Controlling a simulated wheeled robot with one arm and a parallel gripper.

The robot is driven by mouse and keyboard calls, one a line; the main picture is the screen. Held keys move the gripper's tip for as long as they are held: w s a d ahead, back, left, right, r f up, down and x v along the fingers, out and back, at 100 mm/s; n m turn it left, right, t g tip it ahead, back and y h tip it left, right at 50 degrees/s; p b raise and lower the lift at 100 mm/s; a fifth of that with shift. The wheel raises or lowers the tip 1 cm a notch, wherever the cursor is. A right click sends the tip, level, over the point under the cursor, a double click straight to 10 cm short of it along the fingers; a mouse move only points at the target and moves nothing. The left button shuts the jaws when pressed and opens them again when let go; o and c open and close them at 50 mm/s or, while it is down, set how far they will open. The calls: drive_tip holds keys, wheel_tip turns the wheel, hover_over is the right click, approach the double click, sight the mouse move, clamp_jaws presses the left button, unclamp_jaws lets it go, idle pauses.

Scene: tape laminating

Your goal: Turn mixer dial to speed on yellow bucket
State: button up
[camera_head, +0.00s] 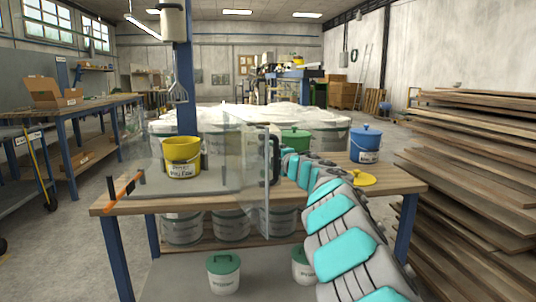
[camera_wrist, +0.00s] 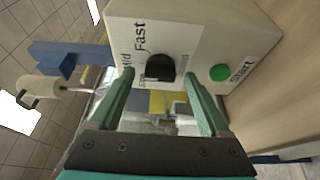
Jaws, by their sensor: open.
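In the wrist view, a pale control box (camera_wrist: 205,35) fills the top. It carries a black dial (camera_wrist: 160,67), a green start button (camera_wrist: 219,72) and labels including "Mid" and "Fast". My gripper (camera_wrist: 159,77) is open, its two green fingers on either side of the dial; I cannot tell whether they touch it. The dial's exact setting is unclear. In the head view, the yellow bucket (camera_head: 182,152) stands on the workbench (camera_head: 225,200) behind a clear panel. The mixer (camera_head: 173,22) hangs above it on a blue post, with its whisk (camera_head: 178,90) out of the bucket.
Clear panels (camera_head: 238,165) stand around the bucket. A green bucket (camera_head: 295,140), a blue bucket (camera_head: 366,144) and a yellow lid (camera_head: 362,179) are on the bench's right side. Stacked boards (camera_head: 480,160) crowd the right. White tubs (camera_head: 232,224) stand under the bench.

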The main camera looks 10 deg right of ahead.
drive_tip(key=shift+c, duration=0.2)
clamp_jaws()
idle(0.5)
drive_tip(key=shift+a+f+m, duration=0.1)
drive_tip(key=shift+f+m, duration=0.05)
drive_tip(key=shift+m, duration=0.15)
drive_tip(key=m+t+b, duration=0.1)
drive_tip(key=m+b, duration=0.1)
drive_tip(key=m, duration=0.1)
drive_tip(key=m+t+h+b, duration=0.1)
drive_tip(key=m+b, duration=0.1)
drive_tip(key=m, duration=0.2)
drive_tip(key=m+t+b, duration=0.1)
drive_tip(key=m+t, duration=0.1)
drive_tip(key=m, duration=0.1)
drive_tip(key=shift+a+f+b, duration=0.1)
drive_tip(key=shift+f+b, duration=0.3)
drive_tip(key=shift+m, duration=0.4)
